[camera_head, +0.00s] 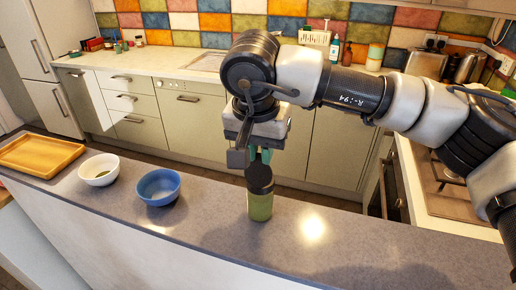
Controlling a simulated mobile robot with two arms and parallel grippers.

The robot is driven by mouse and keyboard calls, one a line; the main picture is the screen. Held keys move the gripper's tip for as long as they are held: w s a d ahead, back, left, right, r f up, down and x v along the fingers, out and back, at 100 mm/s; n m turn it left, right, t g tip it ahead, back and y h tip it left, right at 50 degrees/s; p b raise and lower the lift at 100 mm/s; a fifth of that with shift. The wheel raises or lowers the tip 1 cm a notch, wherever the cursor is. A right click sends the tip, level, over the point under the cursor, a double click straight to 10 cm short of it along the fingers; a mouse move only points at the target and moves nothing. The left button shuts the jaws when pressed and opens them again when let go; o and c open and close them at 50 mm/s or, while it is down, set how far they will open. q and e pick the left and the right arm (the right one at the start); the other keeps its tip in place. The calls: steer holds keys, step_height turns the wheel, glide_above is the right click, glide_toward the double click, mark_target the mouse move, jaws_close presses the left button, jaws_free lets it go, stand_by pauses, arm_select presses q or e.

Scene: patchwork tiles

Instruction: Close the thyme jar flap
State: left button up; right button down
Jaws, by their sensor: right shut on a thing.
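The thyme jar (260,205) stands upright on the grey counter in the middle of the head view. It has a green body and a dark lid (259,178). My right gripper (260,156) points down just above and behind the lid, with green fingertips close to its top. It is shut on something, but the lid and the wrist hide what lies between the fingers. I cannot tell whether the flap is raised or down. My left gripper is not in view.
A blue bowl (158,187) and a white bowl (99,170) stand left of the jar, with a wooden tray (40,155) at the far left. The grey counter (370,250) is clear right of the jar. Cabinets and a back counter lie beyond.

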steer(key=g, duration=0.1)
steer(key=w+g, duration=0.1)
steer(key=w+f+g+y+p, duration=0.1)
steer(key=shift+d+g, duration=0.3)
steer(key=shift+d, duration=0.05)
steer(key=shift+w+d+f+g+y+p, duration=0.15)
steer(key=shift+w+f+g+y+p, duration=0.45)
steer(key=shift+g, duration=0.7)
steer(key=shift+w+d+f+g+y+p, duration=0.15)
steer(key=shift+w+f+g+y+p, duration=0.25)
steer(key=shift+f+g+p, duration=0.65)
steer(key=shift+w+d+f+g+y+p, duration=0.15)
steer(key=shift+w+f+g+y+p, duration=0.3)
steer(key=shift+g, duration=1.1)
steer(key=c, duration=1)
jaws_free()
steer(key=shift+c, duration=0.2)
